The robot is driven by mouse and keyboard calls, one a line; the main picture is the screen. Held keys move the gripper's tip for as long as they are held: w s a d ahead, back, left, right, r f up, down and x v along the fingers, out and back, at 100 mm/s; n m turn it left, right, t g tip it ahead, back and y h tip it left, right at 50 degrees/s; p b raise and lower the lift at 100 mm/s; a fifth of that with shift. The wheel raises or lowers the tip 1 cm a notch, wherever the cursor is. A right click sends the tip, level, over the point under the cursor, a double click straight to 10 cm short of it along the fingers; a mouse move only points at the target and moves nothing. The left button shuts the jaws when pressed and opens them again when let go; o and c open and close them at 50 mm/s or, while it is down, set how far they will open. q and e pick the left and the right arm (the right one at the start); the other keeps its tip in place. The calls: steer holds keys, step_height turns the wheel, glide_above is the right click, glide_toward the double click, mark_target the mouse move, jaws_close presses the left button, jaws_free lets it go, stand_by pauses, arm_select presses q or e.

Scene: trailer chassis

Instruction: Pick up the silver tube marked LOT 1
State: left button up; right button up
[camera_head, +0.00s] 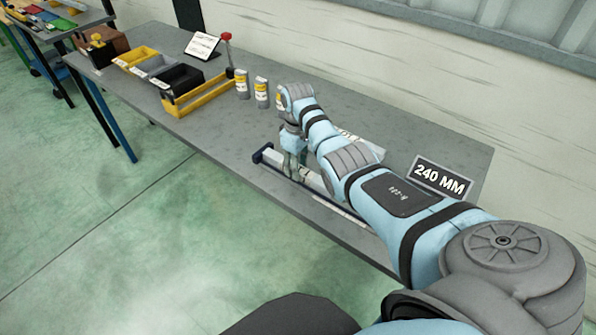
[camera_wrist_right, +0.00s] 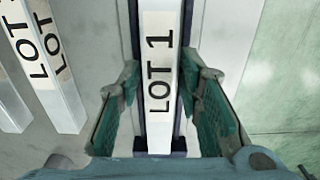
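The silver tube marked LOT 1 (camera_wrist_right: 160,120) runs lengthwise through the right wrist view, label facing up, lying along a dark blue holder (camera_wrist_right: 188,145). In the head view the holder lies along the bench's front edge, partly hidden by my right arm. My right gripper (camera_wrist_right: 160,75) is over the tube, with one green-padded finger on each side. The fingers look open, with their tips close to the tube's sides; I cannot tell whether they touch it. It also shows small in the head view (camera_head: 294,172). My left gripper is not in view.
Other LOT-marked tubes (camera_wrist_right: 55,75) lie left of the holder in the wrist view. A 240 MM sign (camera_head: 443,177) stands at the right of the bench (camera_head: 215,135). Cans (camera_head: 261,92) and a yellow-edged bin (camera_head: 205,95) stand further left. The wall is behind.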

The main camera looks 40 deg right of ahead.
steer(key=shift+w, duration=0.1)
jaws_close()
steer(key=shift+r, duration=0.1)
